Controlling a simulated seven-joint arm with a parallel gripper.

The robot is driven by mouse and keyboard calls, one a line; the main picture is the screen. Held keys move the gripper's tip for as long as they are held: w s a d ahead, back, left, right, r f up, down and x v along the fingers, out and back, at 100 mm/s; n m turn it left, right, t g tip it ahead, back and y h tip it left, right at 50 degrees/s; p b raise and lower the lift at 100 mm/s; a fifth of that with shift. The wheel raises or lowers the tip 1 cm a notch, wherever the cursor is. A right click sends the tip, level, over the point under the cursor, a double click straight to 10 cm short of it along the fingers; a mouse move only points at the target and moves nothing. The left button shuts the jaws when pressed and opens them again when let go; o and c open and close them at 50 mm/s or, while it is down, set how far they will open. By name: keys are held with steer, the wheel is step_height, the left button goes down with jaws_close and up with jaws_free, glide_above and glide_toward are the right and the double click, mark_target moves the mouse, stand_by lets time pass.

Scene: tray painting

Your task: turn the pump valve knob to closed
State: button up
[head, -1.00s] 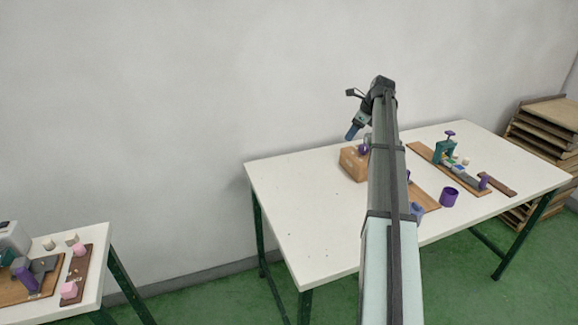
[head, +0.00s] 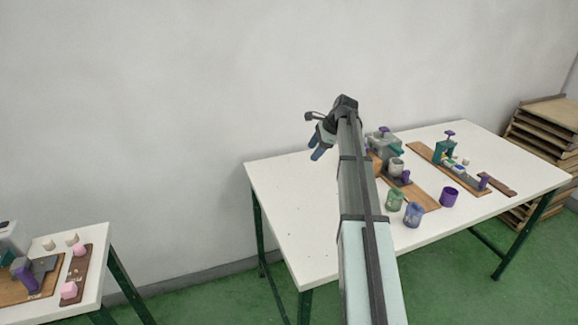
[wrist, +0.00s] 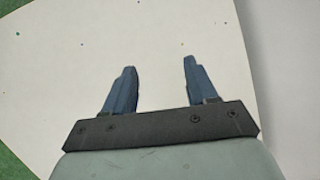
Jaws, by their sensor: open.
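A grey machine (head: 381,144) with a small purple knob (head: 384,130) on top stands on the white table, partly behind my arm in the head view. A teal stand (head: 445,150) with a purple knob (head: 450,133) is to its right on a wooden board. I cannot tell which knob is the pump valve's, nor its setting. My gripper (head: 317,154) is above the table's left part, left of both and apart from them. In the wrist view my gripper (wrist: 160,63) is open and empty over bare table.
A green cup (head: 395,201), a blue cup (head: 413,215) and a purple cup (head: 449,198) stand near the front of the white table (head: 285,205). Its left part is clear. A second table (head: 95,285) is at the lower left. Stacked wooden trays (head: 545,125) stand at the right.

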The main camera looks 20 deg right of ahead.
steer(key=s+a+f+n+y, duration=0.1)
steer(key=a+f+n, duration=0.3)
steer(key=a, duration=0.6)
steer(key=shift+a+n, duration=0.3)
steer(key=shift+n, duration=0.2)
steer(key=d+r+m+h, duration=0.1)
steer(key=d+r+m, duration=0.25)
steer(key=d, duration=0.85)
steer(key=s+d+r+m+h, duration=0.1)
steer(key=d+r+m, duration=0.3)
steer(key=d, duration=0.8)
steer(key=d+r+m+h, duration=0.15)
steer(key=d+r, duration=0.35)
steer(key=d, duration=0.7)
steer(key=w+f+m, duration=0.1)
steer(key=f+m, duration=0.1)
steer(key=f, duration=0.2)
steer(key=w+a+f+m, duration=0.1)
steer(key=w+f+m, duration=0.1)
steer(key=f, duration=0.2)
steer(key=w+f+m, duration=0.1)
steer(key=f+m, duration=0.2)
steer(key=f, duration=0.2)
steer(key=shift+w+a+y, duration=0.15)
steer(key=shift+a+y, duration=0.1)
